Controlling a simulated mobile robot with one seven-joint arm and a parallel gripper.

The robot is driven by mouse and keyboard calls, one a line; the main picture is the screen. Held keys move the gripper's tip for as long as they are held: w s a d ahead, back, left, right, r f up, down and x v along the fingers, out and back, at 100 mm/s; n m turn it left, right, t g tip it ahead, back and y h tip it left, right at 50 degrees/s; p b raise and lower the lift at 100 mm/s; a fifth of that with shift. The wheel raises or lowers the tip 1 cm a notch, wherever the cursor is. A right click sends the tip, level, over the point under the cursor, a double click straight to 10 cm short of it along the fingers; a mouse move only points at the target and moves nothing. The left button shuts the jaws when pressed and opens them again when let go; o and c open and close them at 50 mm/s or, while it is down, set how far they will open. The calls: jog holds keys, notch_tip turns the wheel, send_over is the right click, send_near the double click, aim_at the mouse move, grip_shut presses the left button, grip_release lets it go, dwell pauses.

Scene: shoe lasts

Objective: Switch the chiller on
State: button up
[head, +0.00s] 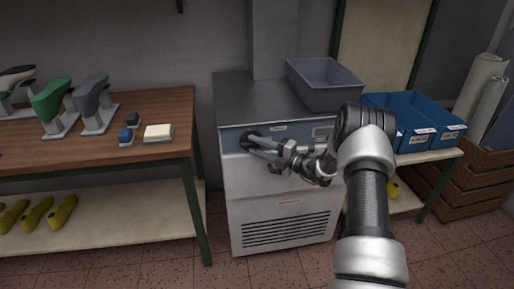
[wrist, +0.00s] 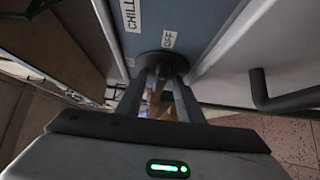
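The chiller (head: 285,190) is a pale grey cabinet with a metal top and a blue-grey strip across its upper front. A dark round knob (wrist: 162,62) sits on the strip beside a label reading OFF (wrist: 169,40). A partly cut-off label starting CHILL (wrist: 130,14) is close by. My gripper (head: 249,145) reaches the left part of the strip, with its fingertips at the knob, one on each side. The fingers hide much of the knob's grip and any pointer. I cannot tell whether they press on it.
A dark handle (wrist: 288,98) juts out right of the fingers. A grey bin (head: 325,84) stands on the chiller's top. A wooden bench (head: 165,108) with shoe lasts stands on the left; blue bins (head: 435,118) are on the right.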

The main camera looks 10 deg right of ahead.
grip_shut()
